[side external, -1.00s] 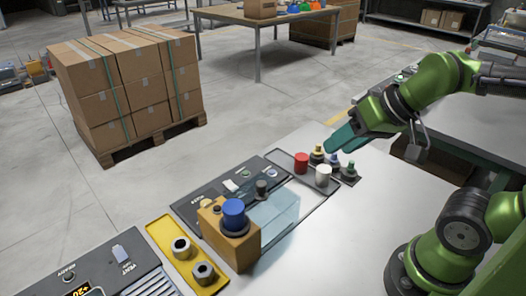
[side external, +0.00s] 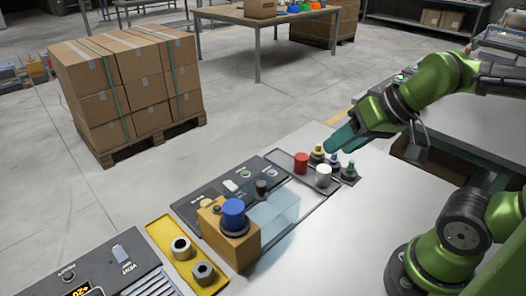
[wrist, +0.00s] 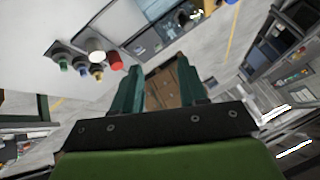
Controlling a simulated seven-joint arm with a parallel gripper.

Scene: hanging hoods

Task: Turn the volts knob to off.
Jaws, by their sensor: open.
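A dark panel (side external: 188,206) lies on the bench in the middle of the side view, its labels too small to read. A small dark knob (side external: 261,187) stands on it, with a pale switch (side external: 231,186) to its left. I cannot tell whether this is the volts knob, nor where it points. A clear, bluish hood (side external: 278,212) shows beside the knob; I cannot tell whether it covers it. My gripper (side external: 328,147) is open and empty, up and right of the panel, near the coloured posts. In the wrist view, the open fingers (wrist: 158,66) have nothing between them.
Red (side external: 301,163), white (side external: 323,176) and other small posts stand right of the panel. A wooden block with a blue knob (side external: 233,213) stands in front. A yellow tray (side external: 160,229) holds two metal pieces. Another panel (side external: 133,270) with a lit display is at lower left.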

